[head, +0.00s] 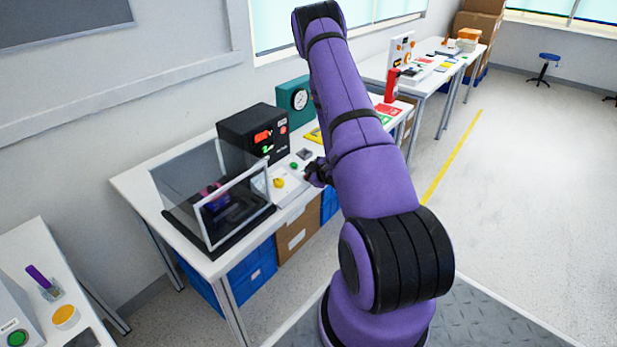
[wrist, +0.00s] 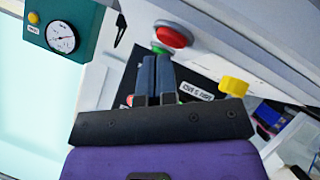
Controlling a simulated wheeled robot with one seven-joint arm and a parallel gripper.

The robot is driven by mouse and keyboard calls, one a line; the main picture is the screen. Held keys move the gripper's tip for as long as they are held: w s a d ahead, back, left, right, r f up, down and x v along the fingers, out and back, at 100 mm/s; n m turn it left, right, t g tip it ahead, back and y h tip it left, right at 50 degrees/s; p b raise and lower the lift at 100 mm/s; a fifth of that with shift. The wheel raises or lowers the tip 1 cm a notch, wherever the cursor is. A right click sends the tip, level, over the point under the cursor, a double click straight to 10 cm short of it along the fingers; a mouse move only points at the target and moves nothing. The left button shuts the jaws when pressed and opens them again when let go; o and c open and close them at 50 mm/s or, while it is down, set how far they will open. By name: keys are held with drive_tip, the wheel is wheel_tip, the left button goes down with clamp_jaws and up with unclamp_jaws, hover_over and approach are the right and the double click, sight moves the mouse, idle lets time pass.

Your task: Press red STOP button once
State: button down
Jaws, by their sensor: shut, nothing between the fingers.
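The red button (wrist: 172,36) shows in the wrist view as a round, domed red cap on a grey ring, just beyond my fingertips. A green part (wrist: 160,48) shows between it and the fingers. My gripper (wrist: 156,58) is shut and empty, its fingers pointing toward the button. I cannot tell whether the tips touch it. In the head view my gripper (head: 312,174) is low over the front of the bench, right of a yellow knob (head: 279,182) and a green button (head: 293,165). I cannot make out the red button there.
A black box with a lit display (head: 240,137) stands behind the controls. A clear-walled enclosure (head: 210,190) is to their left on the white bench (head: 135,185). A teal gauge box (head: 293,100) stands behind. A red cylinder (head: 391,87) is further right.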

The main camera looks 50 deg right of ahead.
drive_tip(key=shift+w+f, duration=0.1)
drive_tip(key=shift+f, duration=0.3)
idle(0.6)
drive_tip(key=shift+r, duration=0.1)
drive_tip(key=shift+s+r, duration=0.25)
drive_tip(key=shift+r, duration=0.45)
drive_tip(key=r, duration=0.1)
drive_tip(key=s+r, duration=0.1)
drive_tip(key=r, duration=0.2)
drive_tip(key=shift+s+r, duration=0.3)
drive_tip(key=shift+r, duration=0.05)
idle(1.0)
